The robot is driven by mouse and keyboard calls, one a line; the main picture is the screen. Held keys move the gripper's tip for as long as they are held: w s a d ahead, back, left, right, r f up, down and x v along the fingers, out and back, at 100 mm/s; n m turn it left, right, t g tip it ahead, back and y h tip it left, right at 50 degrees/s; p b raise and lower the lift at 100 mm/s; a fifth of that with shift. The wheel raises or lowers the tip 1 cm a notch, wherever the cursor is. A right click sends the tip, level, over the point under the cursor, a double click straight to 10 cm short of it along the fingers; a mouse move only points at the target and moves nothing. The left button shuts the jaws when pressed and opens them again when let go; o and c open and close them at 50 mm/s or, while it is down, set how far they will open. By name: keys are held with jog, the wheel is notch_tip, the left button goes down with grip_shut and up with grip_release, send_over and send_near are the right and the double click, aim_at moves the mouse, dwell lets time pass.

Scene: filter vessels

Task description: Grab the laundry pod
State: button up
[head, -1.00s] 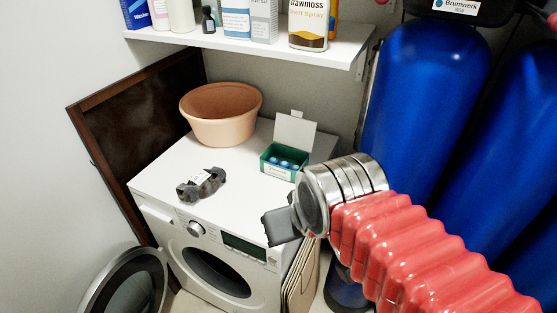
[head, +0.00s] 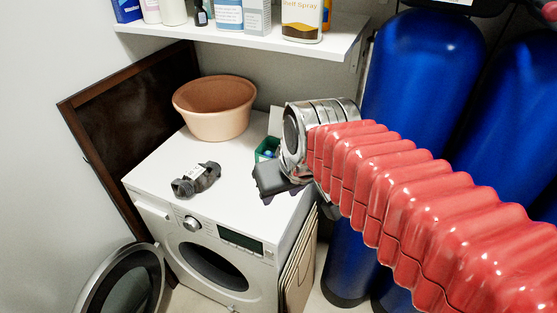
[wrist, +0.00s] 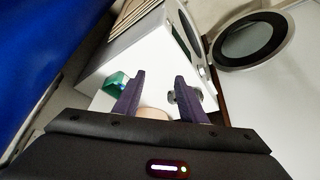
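The laundry pods sit in a small green box (head: 266,149) on the washing machine top (head: 150,163). In the head view, my arm covers most of this box, and only a bit of blue shows inside it. In the wrist view the green box (wrist: 115,84) is beside the left finger, partly covered by it. My gripper (wrist: 158,88) has its two purple fingers spread apart with nothing between them. It is above the machine, apart from the box. Single pods cannot be made out in the wrist view.
A terracotta bowl (head: 214,112) and a dark pipe fitting (head: 196,180) stand on the machine. A shelf (head: 240,41) with bottles hangs above. Blue tanks (head: 420,90) stand at the right. The round door (head: 122,283) is open at the lower left.

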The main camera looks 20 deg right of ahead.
jog(key=w+d+f, duration=0.4)
jog(key=w, duration=0.6)
jog(key=w+d+f+n, duration=0.1)
jog(key=w+d+f, duration=0.4)
jog(key=w, duration=0.5)
jog(key=w+d+f+g, duration=0.1)
jog(key=w+d+f, duration=0.3)
jog(key=w, duration=0.6)
jog(key=shift+w+d+f+y, duration=0.25)
jog(key=shift+w+d+y, duration=0.05)
jog(key=shift+w, duration=0.1)
jog(key=shift+x, duration=1.1)
jog(key=shift+f, duration=0.15)
jog(key=shift+x, duration=2.5)
jog(key=shift+s, duration=0.1)
